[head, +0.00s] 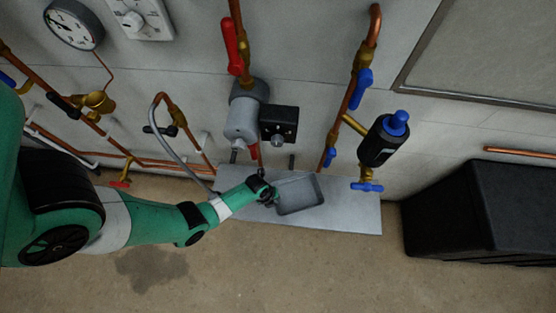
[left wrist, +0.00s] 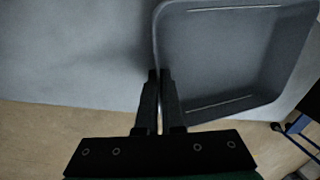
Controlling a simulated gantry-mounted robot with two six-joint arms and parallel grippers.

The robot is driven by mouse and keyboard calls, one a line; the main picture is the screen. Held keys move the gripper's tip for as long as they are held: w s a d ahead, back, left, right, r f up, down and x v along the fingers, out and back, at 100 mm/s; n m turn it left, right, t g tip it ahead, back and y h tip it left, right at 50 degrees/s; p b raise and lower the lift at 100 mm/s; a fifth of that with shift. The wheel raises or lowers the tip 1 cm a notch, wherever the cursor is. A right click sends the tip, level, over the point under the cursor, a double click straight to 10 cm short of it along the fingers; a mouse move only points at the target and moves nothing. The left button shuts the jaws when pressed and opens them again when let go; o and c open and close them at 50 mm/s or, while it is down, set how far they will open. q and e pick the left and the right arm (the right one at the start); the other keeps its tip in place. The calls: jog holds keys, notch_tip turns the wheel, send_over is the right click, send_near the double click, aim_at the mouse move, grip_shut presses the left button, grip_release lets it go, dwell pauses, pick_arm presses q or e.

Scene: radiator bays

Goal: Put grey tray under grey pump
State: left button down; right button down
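The grey tray (head: 301,194) is a shallow rectangular pan over the pale grey shelf (head: 352,214). It is below and to the right of the grey pump (head: 242,120), a grey cylinder on a copper pipe with a black box on its right. My left gripper (head: 268,194) is at the tray's left edge. In the left wrist view its fingers (left wrist: 160,76) are close together, one on each side of the wall of the tray (left wrist: 232,50). I cannot tell whether the tray touches the shelf. My right gripper is not in view.
A red lever (head: 231,46) is above the pump. A black and blue device (head: 383,139) on copper pipes is to the right. A grey hose (head: 178,150) hangs left of the pump. A large black box (head: 485,212) stands at the right. The shelf is bare right of the tray.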

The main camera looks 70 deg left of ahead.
pick_arm(q)
jog(key=p+v, duration=0.3)
jog(key=shift+w+r, duration=0.35)
jog(key=shift+w, duration=0.05)
jog(key=s+d+r+p, duration=0.7)
jog(key=s+r+p, duration=0.1)
jog(key=s, duration=0.4)
jog(key=shift+r, duration=0.4)
